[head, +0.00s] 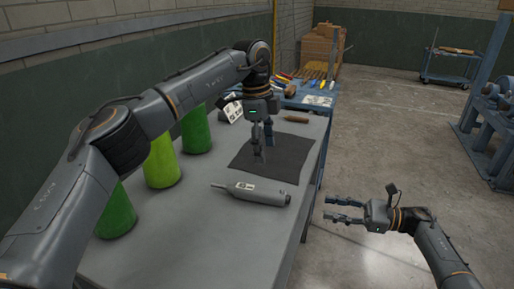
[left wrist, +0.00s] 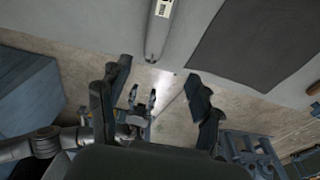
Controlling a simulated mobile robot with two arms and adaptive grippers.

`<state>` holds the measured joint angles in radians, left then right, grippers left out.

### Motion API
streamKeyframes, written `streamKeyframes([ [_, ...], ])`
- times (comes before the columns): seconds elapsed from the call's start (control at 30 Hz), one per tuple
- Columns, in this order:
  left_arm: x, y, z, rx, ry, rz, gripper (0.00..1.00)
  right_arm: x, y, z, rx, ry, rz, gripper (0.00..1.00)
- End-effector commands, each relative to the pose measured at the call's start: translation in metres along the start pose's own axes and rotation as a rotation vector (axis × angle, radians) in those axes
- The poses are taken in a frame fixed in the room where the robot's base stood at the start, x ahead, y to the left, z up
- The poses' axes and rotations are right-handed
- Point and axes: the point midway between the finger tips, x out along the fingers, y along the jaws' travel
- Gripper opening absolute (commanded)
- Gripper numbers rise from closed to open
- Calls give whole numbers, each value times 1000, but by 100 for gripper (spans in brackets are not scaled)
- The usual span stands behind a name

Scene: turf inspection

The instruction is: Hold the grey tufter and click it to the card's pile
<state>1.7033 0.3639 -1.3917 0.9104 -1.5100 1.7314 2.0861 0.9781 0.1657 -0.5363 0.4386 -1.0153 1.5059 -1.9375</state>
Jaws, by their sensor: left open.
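The grey tufter (head: 252,191) is a long rounded tool with a thin tip at its left end and a pale label. It lies on the grey table, in front of the black mat. It also shows at the top of the left wrist view (left wrist: 160,28). My left gripper (head: 262,148) points down over the mat, open and empty, behind the tufter and apart from it. Its two fingers (left wrist: 155,85) are spread in the left wrist view. My right gripper (head: 338,209) is open and empty, right of the table. A small white card (head: 233,110) with dark marks stands behind the left gripper, partly hidden.
Several green rolls (head: 162,163) stand along the table's left side, partly behind my left arm. The black mat (head: 290,158) lies bare around the gripper. A brown handle-like object (head: 297,119) lies behind it. A blue bench with tools (head: 312,92) adjoins the back.

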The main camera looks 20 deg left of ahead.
Motion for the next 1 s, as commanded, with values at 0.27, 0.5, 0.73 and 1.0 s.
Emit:
streamKeyframes([
  [0.27,16,6,22,-62,-141,33,64,0,0,0,0,0,0,38],
  [0.5,58,8,27,-59,-137,35,64,0,0,0,0,0,0,38],
  [0.73,102,9,32,-59,-135,34,64,0,0,0,0,0,0,38],
  [1.0,135,10,36,-58,-134,31,64,0,0,0,0,0,0,38],
])
